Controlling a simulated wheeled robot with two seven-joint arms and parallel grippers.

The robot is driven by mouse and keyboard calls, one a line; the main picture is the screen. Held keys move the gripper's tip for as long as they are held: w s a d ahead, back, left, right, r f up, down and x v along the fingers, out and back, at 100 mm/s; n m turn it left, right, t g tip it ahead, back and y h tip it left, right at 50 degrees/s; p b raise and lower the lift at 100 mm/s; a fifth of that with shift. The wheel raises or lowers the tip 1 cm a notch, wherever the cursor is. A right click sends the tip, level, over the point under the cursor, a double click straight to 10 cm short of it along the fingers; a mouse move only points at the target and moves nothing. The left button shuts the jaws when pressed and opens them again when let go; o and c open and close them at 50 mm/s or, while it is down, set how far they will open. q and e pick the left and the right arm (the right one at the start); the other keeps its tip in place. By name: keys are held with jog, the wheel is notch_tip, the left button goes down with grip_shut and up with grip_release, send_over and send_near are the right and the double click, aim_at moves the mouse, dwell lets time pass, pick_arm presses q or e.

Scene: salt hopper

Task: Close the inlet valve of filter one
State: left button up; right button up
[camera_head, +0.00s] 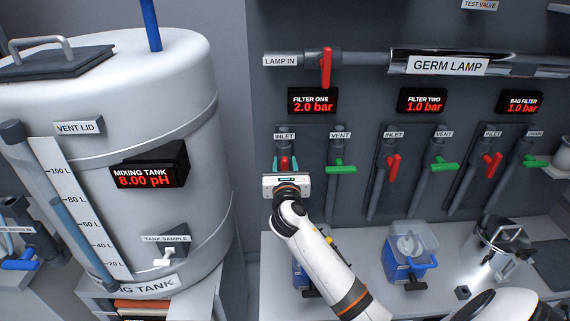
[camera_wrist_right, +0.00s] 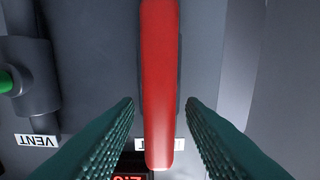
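The red inlet valve handle of filter one (camera_head: 285,162) is on the wall panel under the INLET label (camera_head: 285,136). My right gripper (camera_head: 287,166) is in front of it and hides most of the handle and its pipe. In the right wrist view the red handle (camera_wrist_right: 160,70) runs lengthwise between the two teal fingers. The fingers are open, one on each side, with a visible gap to the handle on both sides. The filter one display (camera_head: 312,100) reads 2.0 bar. My left gripper is not in view.
The green vent handle of filter one (camera_head: 341,169) is close to the right of my gripper. The red lamp-in handle (camera_head: 326,68) is above. Filter two's red inlet handle (camera_head: 393,167) is further right. The white mixing tank (camera_head: 200,130) stands at the left.

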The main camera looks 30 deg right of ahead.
grip_shut()
